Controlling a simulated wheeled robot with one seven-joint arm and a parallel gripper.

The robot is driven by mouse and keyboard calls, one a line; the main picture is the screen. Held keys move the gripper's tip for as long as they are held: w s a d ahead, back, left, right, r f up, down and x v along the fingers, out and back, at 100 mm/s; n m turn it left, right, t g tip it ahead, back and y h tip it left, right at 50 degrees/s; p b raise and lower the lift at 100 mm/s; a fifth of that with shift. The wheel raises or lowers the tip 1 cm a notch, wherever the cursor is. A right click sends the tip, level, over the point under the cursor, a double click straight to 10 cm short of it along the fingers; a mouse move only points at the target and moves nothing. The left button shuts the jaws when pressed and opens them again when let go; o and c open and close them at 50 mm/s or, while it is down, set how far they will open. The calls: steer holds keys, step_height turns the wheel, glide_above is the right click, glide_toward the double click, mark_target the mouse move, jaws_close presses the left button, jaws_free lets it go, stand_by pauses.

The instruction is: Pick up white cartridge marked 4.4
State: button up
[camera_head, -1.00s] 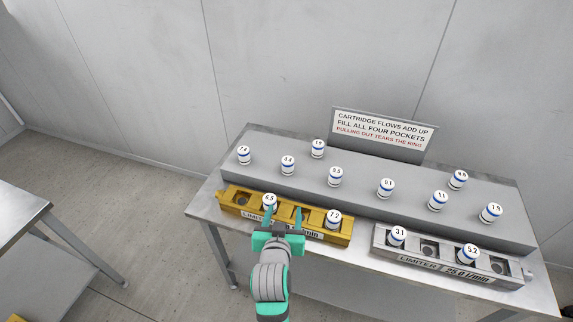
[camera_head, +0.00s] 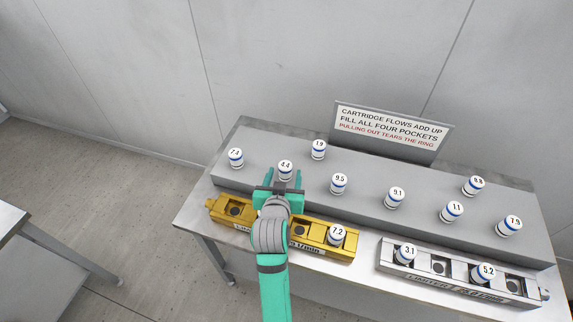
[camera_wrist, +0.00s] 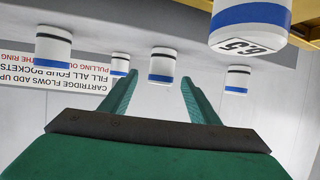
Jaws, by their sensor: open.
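The white cartridge marked 4.4 (camera_head: 285,167) stands upright on the grey raised shelf (camera_head: 240,169), with a blue band around it. In the wrist view, which is upside down, the same cartridge (camera_wrist: 162,65) appears between my two fingertips. My gripper (camera_head: 284,181) is open and empty, just in front of the cartridge with a finger toward each side. I cannot tell whether the tips reach alongside it. The head view hides part of its lower body.
Cartridges 7.3 (camera_head: 236,158), 1.9 (camera_head: 319,150) and 9.5 (camera_head: 339,184) stand nearby on the shelf. Below my gripper is the yellow limiter block (camera_head: 216,212), holding 7.2 (camera_head: 337,236) and 6.5 (camera_wrist: 250,22). A grey block (camera_head: 395,268) sits right. A sign (camera_head: 389,130) stands behind.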

mark_target(284, 173)
steer(key=shift+x, duration=4.3)
steer(key=shift+a+r, duration=0.1)
steer(key=shift+r, duration=0.05)
steer(key=shift+c, duration=0.4)
steer(key=c, duration=1.2)
steer(key=shift+o, duration=0.2)
steer(key=shift+r, duration=0.1)
